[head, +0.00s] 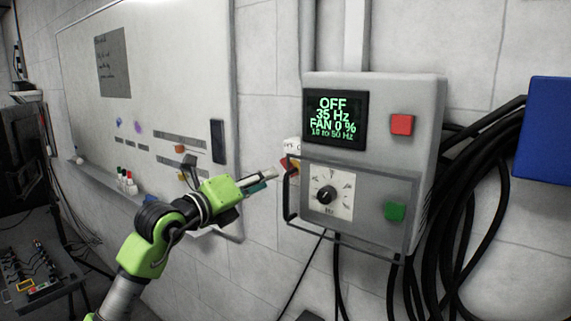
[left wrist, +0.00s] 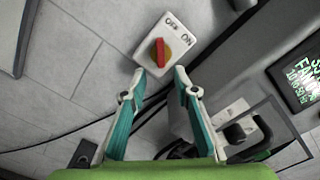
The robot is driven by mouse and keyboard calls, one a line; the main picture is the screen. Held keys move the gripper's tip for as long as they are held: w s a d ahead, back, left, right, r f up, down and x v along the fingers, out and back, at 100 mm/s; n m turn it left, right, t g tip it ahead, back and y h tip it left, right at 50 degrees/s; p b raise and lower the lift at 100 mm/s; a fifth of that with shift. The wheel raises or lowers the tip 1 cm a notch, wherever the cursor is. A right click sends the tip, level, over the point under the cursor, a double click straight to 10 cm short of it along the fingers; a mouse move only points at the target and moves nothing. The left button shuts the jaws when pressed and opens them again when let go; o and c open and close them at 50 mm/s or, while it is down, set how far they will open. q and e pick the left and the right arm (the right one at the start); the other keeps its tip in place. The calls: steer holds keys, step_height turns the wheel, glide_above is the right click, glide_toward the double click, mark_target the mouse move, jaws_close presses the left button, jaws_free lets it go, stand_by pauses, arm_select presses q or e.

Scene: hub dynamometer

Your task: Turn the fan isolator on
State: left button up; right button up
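The fan isolator is a small white wall box with a red handle on a yellow disc (left wrist: 161,52), marked OFF and ON. In the left wrist view its handle points closer to OFF than to ON. In the head view the isolator (head: 290,163) is partly hidden behind the control box and its guard. My left gripper (head: 266,180) reaches in just left of it. In the left wrist view the left gripper (left wrist: 160,75) is open, with its teal-padded fingertips apart on either side of the handle's lower end. I cannot tell whether they touch it. My right gripper is out of view.
A grey control box (head: 374,150) stands close right of the isolator. Its screen (head: 335,119) reads OFF, 35 Hz, FAN 0 %. A wire guard (head: 290,198) juts out over its dial (head: 327,194). A whiteboard (head: 150,80) is at left; black cables (head: 470,200) hang at right.

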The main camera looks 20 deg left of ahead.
arm_select(q)
steer(key=p+x, duration=0.3)
steer(key=x, duration=0.6)
steer(key=shift+p, duration=0.3)
steer(key=shift+s+f, duration=0.1)
jaws_close()
